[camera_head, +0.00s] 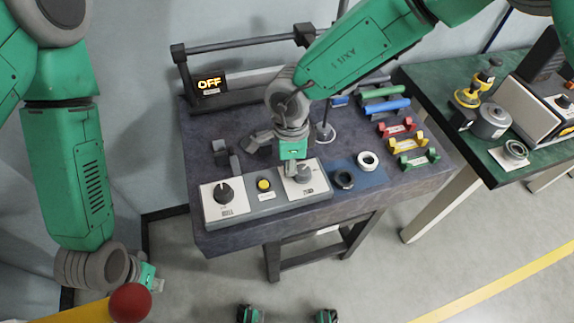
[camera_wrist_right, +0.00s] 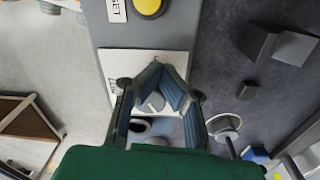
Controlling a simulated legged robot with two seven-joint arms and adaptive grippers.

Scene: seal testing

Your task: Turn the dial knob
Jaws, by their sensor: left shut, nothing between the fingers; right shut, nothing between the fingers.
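A grey control panel (camera_head: 266,204) lies along the table's front edge. It has a black dial knob (camera_head: 223,193) on a white plate at its left end, a yellow button (camera_head: 264,184) in the middle and a second, grey dial knob (camera_head: 304,174) on a white plate at its right end. My right gripper (camera_head: 291,170) is shut and empty, pointing down over the right plate, close beside the grey knob. In the wrist view its fingers (camera_wrist_right: 160,78) meet over the white plate; whether they touch the knob I cannot tell. My left gripper (camera_head: 156,283) is shut and empty, low at the left, away from the table.
A display (camera_head: 211,83) reading OFF stands at the back left of the table. Rings (camera_head: 368,161) lie on a blue mat right of the panel, with coloured holders (camera_head: 410,143) beyond. A red ball (camera_head: 130,302) is near my left gripper. A green table (camera_head: 470,150) stands at the right.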

